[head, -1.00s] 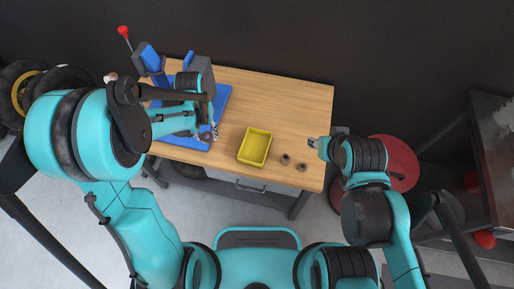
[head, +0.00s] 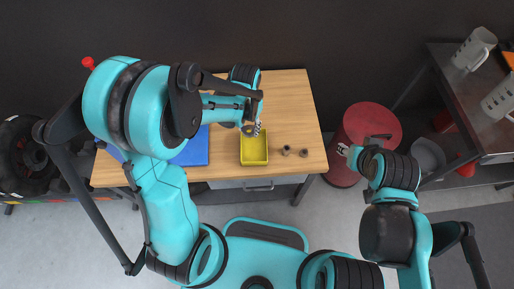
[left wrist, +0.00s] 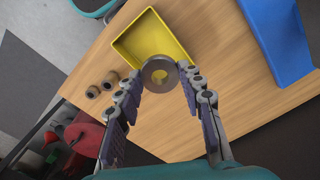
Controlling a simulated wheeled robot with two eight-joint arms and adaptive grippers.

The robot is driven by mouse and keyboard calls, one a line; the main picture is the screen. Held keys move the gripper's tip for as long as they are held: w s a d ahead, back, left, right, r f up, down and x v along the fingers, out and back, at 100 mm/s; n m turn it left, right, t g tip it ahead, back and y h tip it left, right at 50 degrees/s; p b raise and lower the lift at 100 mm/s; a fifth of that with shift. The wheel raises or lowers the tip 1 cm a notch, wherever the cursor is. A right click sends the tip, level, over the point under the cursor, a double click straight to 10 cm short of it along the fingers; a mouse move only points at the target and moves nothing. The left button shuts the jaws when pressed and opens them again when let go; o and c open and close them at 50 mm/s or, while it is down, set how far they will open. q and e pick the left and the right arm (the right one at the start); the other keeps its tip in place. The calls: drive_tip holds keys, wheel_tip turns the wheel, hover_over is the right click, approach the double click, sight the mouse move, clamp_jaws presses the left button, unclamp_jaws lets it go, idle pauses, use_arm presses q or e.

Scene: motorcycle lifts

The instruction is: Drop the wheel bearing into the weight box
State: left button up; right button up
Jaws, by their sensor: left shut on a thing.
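The wheel bearing, a grey metal ring (left wrist: 160,61), is held between the fingertips of my left gripper (left wrist: 161,73). In the head view my left gripper (head: 256,128) is above the far end of the yellow box (head: 254,161), which I take as the weight box. The box (left wrist: 142,38) is open-topped and looks empty. The height of the ring above the box is hard to tell. My right gripper (head: 353,151) is off the table's right side; its fingers are too small to read.
Two small brown cylinders (head: 286,150) (head: 304,152) stand on the wooden table (head: 289,100) right of the box. A blue mat (head: 193,152) lies to its left. A red drum (head: 378,121) and a dark metal bench (head: 483,107) stand to the right.

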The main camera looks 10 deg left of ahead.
use_arm(q)
wheel_tip(320, 180, down, 5)
drive_tip(key=b, duration=0.3)
drive_tip(key=shift+f+b, duration=0.15)
drive_tip(key=shift+b, duration=0.15)
drive_tip(key=o, duration=1.3)
drive_tip(key=shift+c, duration=0.2)
wheel_tip(320, 180, up, 12)
drive_tip(key=shift+s, duration=0.1)
